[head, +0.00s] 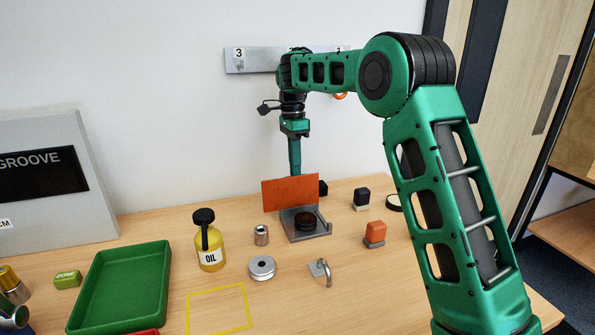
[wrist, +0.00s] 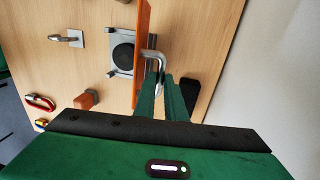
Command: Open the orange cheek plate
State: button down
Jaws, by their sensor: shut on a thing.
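The orange cheek plate (head: 290,193) stands roughly upright at the back of a grey base (head: 322,229) on the table. A dark round part (head: 305,221) sits exposed on the base. In the wrist view the cheek plate (wrist: 142,45) shows edge-on beside the base (wrist: 113,38). My gripper (wrist: 163,82) is shut on the plate's silver bent handle (wrist: 154,55), on the side away from the dark round part. In the head view my gripper (head: 296,172) is behind the plate, which hides its fingertips and the handle.
A yellow oil bottle (head: 210,245), a silver cylinder (head: 261,235), a silver disc (head: 262,267), a hooked metal piece (head: 321,271) and an orange block (head: 374,234) stand around the base. A green tray (head: 122,287) is at left. A yellow outlined square (head: 219,291) on the table is empty.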

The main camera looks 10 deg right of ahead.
jog(key=shift+w+f, duration=0.1)
jog(key=shift+w, duration=0.2)
jog(key=c, duration=1.8)
grip_release()
jog(key=s+a+r, duration=0.2)
jog(key=a+r, duration=0.1)
jog(key=s+a+r, duration=0.2)
jog(key=a+r, duration=0.1)
jog(key=r, duration=0.1)
jog(key=s+a+r, duration=0.2)
jog(key=a+r, duration=0.1)
jog(key=r, duration=0.1)
jog(key=shift+s+a, duration=0.2)
jog(key=shift+a, duration=0.15)
